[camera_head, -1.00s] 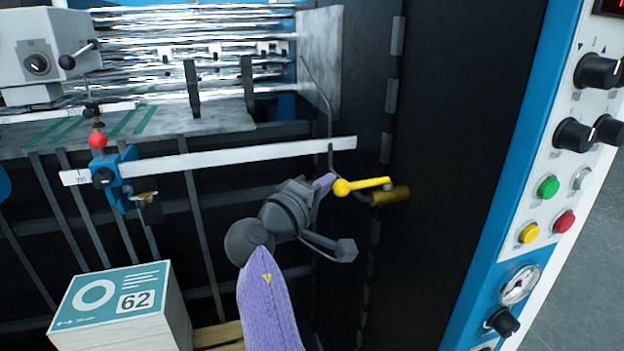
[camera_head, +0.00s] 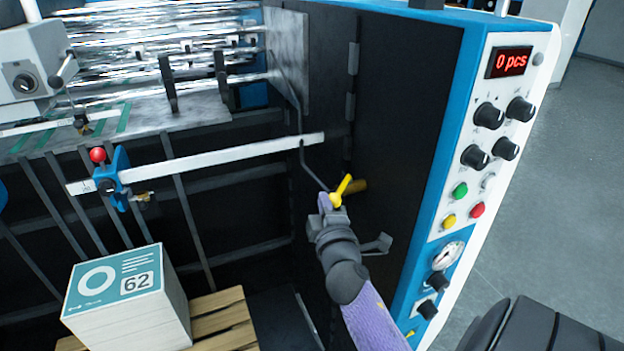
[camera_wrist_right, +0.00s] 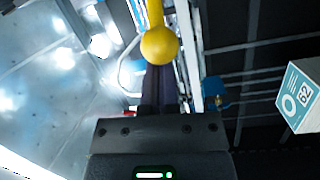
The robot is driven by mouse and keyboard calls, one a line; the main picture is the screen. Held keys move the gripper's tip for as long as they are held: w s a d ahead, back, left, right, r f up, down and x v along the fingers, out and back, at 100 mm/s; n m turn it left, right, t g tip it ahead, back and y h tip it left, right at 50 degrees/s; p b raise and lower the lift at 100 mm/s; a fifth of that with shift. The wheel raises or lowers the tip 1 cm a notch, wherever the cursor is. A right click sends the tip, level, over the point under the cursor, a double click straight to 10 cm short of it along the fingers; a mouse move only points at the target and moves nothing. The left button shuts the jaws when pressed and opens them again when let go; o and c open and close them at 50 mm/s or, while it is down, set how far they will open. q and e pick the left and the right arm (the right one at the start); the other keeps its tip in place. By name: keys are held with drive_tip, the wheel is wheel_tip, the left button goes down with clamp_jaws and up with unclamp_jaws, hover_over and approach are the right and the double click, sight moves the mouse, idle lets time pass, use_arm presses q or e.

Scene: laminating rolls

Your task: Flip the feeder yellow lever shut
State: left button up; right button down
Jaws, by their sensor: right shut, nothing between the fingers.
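The yellow lever (camera_head: 342,189) sits on a brass valve (camera_head: 357,187) on the dark inner side wall of the feeder. In the head view it looks short and steep, with its ball end low and left. My right gripper (camera_head: 327,204) is shut and empty, with its fingertips at the ball end. In the right wrist view, the lever's yellow ball (camera_wrist_right: 160,46) stands just beyond the dark fingers (camera_wrist_right: 161,88) and overlaps their tips. I cannot tell whether they touch. My left gripper is not in view.
A white bar (camera_head: 235,152) crosses left of the lever, with a bent grey rod (camera_head: 293,95) near its right end. A paper stack (camera_head: 135,305) stands on a wooden pallet (camera_head: 222,318) at lower left. The control panel (camera_head: 470,190) is on the right.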

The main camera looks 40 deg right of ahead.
drive_tip(key=shift+s+d+p, duration=0.25)
drive_tip(key=shift+s, duration=0.3)
drive_tip(key=shift+s+d+p, duration=0.2)
drive_tip(key=shift+s, duration=0.3)
drive_tip(key=shift+s+d, duration=0.6)
drive_tip(key=shift+s, duration=0.3)
